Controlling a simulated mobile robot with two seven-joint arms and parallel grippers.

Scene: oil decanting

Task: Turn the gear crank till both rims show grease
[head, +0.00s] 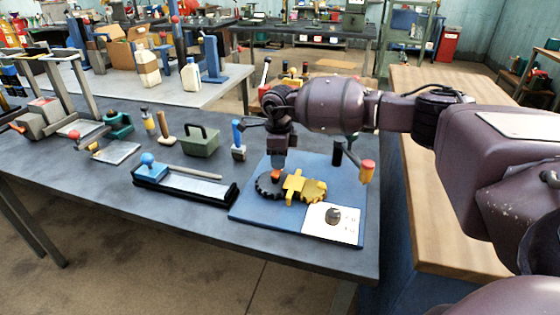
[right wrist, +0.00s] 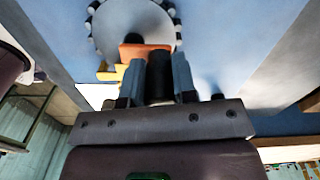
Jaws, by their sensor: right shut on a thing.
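A blue board (head: 255,212) on the dark table carries a dark toothed gear (head: 268,186) and a yellow gear (head: 314,191) side by side, with a yellow bracket (head: 293,186) between them. An orange crank arm (head: 276,174) lies on the dark gear. My right gripper (head: 278,163) points down over the dark gear. In the right wrist view my right gripper (right wrist: 159,80) is shut on the black crank handle (right wrist: 158,75), beside the orange crank arm (right wrist: 140,52) and the dark gear (right wrist: 110,30). I cannot make out grease on either rim. My left gripper is out of view.
A white plate with a dark knob (head: 333,214) lies at the board's front right. A tray with a blue-handled tool (head: 149,166), a green box (head: 200,142) and a blue-handled brush (head: 238,140) stand to the left. A wooden bench (head: 440,210) adjoins on the right.

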